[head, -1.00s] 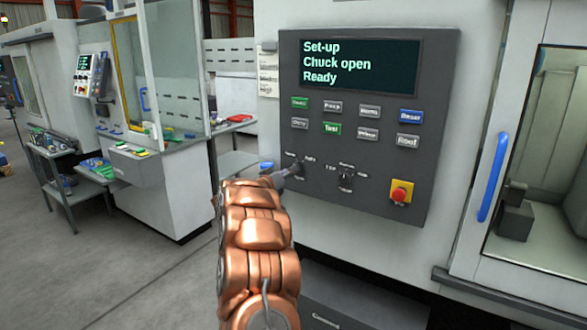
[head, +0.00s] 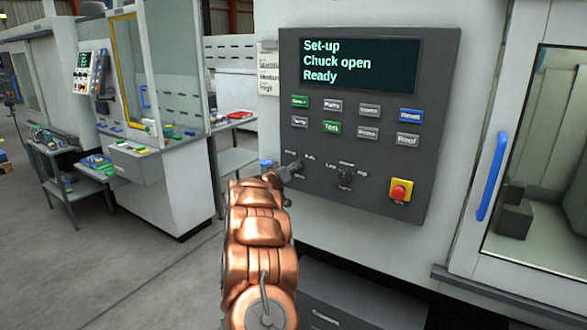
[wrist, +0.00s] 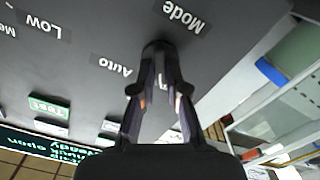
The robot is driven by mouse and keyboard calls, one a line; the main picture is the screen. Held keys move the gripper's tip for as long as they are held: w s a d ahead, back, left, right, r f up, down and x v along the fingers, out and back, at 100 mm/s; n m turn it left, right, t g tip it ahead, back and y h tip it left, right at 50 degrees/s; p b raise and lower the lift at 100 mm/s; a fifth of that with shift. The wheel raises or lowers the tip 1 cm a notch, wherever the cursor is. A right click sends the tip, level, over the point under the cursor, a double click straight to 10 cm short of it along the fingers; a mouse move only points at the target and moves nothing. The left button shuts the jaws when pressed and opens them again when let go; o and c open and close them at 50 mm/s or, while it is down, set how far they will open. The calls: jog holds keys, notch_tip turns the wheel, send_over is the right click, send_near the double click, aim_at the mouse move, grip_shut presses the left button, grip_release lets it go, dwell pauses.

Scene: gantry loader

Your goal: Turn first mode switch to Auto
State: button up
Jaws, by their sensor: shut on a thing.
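The mode switch is a small dark knob (wrist: 158,46) on the grey control panel (head: 432,180), below the left end of the button rows. My gripper (head: 289,172) is at the knob from the lower left in the head view. In the wrist view my gripper (wrist: 160,58) has both fingertips closed on the knob, which is mostly hidden between them. The "Mode" label (wrist: 182,15) and the "Auto" label (wrist: 115,65) show beside it, turned in that view. The knob's pointing direction cannot be made out. The screen (head: 360,66) reads "Set-up, Chuck open, Ready".
A second knob (head: 346,177) sits just right of the mode switch. A red stop button (head: 399,191) is farther right. A blue door handle (head: 493,177) stands right of the panel. Another machine (head: 165,180) is at the left, with open floor before it.

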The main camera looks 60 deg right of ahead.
jog(key=shift+m, duration=0.3)
grip_shut()
jog(key=m+b, duration=0.5)
jog(key=m, duration=0.6)
jog(key=shift+s, duration=0.2)
jog(key=shift+m, duration=0.3)
jog(key=o, duration=0.7)
grip_release()
